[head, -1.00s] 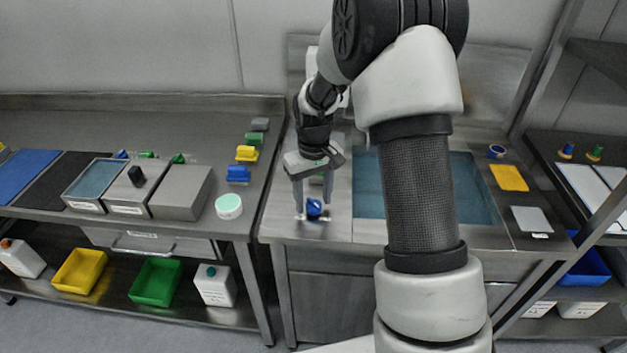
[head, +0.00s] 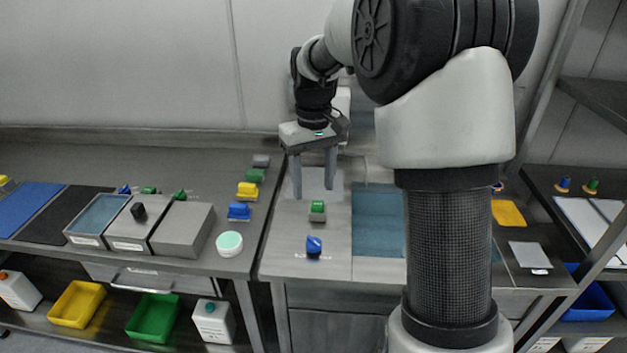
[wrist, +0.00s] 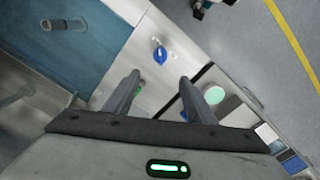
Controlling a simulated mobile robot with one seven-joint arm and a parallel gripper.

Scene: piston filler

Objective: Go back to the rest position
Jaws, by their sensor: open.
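My gripper (head: 314,190) is open and empty, raised above the steel counter (head: 290,262). It also shows in the wrist view (wrist: 158,88), with nothing between its fingers. A blue part (head: 314,246) stands on the counter in front of and below the gripper, apart from it; it also shows in the wrist view (wrist: 160,55). A green and grey part (head: 317,210) sits on the counter just behind the blue one. My arm hides part of the counter's right side.
A blue basin (head: 378,235) lies right of the blue part. On the left bench are a round white-green container (head: 229,243), grey boxes (head: 183,228), and blue (head: 239,211), yellow (head: 248,190) and green (head: 255,175) blocks. A shelf rack (head: 590,235) stands at the right.

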